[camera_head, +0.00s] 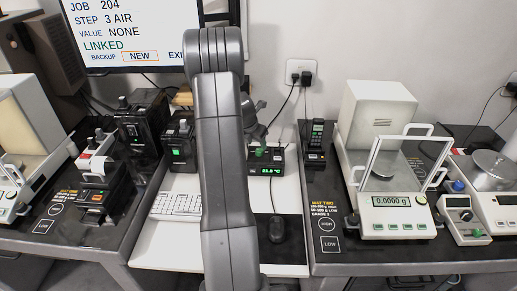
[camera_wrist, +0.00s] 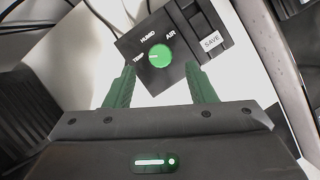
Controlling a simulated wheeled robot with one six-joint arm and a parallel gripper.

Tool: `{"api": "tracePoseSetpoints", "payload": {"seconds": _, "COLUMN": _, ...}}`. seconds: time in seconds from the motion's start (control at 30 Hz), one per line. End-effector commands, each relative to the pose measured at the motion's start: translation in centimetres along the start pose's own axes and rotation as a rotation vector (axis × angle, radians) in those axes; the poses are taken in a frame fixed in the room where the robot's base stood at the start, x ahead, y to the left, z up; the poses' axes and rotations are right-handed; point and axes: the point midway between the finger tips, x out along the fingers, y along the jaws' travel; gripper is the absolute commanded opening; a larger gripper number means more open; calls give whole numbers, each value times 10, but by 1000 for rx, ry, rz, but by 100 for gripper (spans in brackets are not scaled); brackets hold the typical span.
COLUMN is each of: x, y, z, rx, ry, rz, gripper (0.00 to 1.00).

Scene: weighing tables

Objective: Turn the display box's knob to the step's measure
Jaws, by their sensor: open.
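The display box (camera_head: 283,168) stands on the white desk in the head view, its small green readout showing about 21.8 °C. In the wrist view the black display box (camera_wrist: 134,41) has a green knob (camera_wrist: 160,56) with the labels TEMP, HUMID and AIR around it. The knob's white mark points left, towards TEMP. My gripper (camera_wrist: 160,72) is open, its green fingers apart on either side of the box's near corner, with the knob between and a little beyond them. The monitor (camera_head: 130,35) reads STEP 3 AIR, VALUE NONE, LINKED.
A SAVE key (camera_wrist: 211,41) is on the box beside the knob. A keyboard (camera_head: 177,206) and a black mouse (camera_head: 277,230) lie on the desk. A balance (camera_head: 385,190) stands on the right table. Black devices stand left of my arm.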

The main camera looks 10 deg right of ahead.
Motion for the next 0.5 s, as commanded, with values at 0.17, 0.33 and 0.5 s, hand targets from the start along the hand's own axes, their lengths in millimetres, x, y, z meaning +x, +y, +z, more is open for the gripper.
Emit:
{"api": "tracePoseSetpoints", "payload": {"seconds": 0.17, "x": 31, "y": -1, "z": 0, "rx": 1, "ry": 2, "rz": -2, "gripper": 50}}
{"api": "tracePoseSetpoints", "payload": {"seconds": 0.33, "x": 46, "y": 0, "z": 0, "rx": 1, "ry": 1, "rz": -1, "gripper": 50}}
{"api": "tracePoseSetpoints", "payload": {"seconds": 0.5, "x": 51, "y": 0, "z": 0, "rx": 2, "ry": 0, "rz": 0, "gripper": 50}}
